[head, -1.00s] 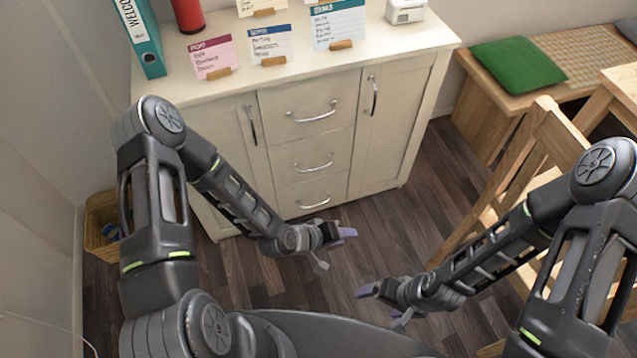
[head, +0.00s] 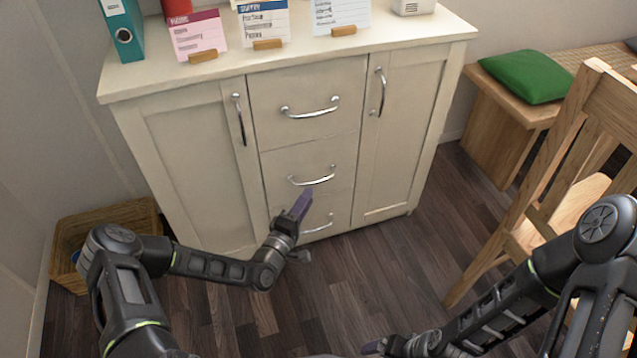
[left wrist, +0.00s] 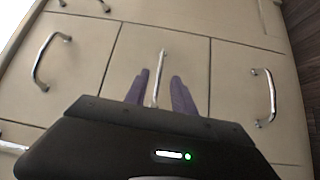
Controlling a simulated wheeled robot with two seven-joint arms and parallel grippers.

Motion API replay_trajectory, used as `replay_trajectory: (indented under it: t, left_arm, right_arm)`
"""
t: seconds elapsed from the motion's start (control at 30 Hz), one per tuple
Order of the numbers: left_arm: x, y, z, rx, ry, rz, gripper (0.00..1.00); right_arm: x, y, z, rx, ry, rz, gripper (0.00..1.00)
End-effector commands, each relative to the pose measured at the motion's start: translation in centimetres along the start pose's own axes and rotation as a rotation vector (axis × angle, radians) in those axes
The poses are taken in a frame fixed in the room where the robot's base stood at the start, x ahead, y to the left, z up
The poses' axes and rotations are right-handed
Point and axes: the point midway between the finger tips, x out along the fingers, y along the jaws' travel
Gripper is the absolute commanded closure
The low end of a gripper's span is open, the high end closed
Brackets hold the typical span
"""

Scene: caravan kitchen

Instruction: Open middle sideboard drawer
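The middle sideboard drawer (head: 290,166) is shut, between the top and bottom drawers of a cream sideboard. Its curved metal handle (head: 314,181) is in plain view in the head view. My left gripper (head: 303,203) is just in front of the drawer front, a little below this handle in the picture. In the left wrist view the gripper's two purple fingers (left wrist: 160,92) are apart, and the middle handle (left wrist: 157,76) shows between them. I cannot tell whether they touch it. My right gripper (head: 372,347) is low at the bottom edge, away from the sideboard; its opening is unclear.
The top drawer handle (head: 310,108) and bottom drawer handle (head: 317,225) are above and below. Cupboard doors flank the drawers. A wicker basket (head: 68,233) stands at left. A wooden chair (head: 560,175) and a bench with a green cushion (head: 526,76) are at right. Floor before the sideboard is clear.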

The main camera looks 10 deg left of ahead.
Motion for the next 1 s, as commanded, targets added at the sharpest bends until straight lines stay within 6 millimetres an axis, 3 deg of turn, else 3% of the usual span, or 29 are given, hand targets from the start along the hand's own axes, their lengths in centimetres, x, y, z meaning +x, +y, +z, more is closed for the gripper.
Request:
replay_trajectory:
  t: [0.17,0.6,1.0]
  left_arm:
    - [1.0,-0.1,0.1,0.002,-0.001,0.0,0.69]
    - [7.1,-0.1,0.1,0.002,-0.002,0.0,0.69]
    - [7.8,-0.1,0.1,0.001,-0.002,-0.002,0.72]
  right_arm:
    - [0.3,0.1,0.0,0.001,0.001,0.0,0.12]
    - [1.5,0.8,-0.3,0.005,0.009,0.004,0.12]
    - [1.5,0.9,-0.4,0.006,0.011,0.005,0.12]
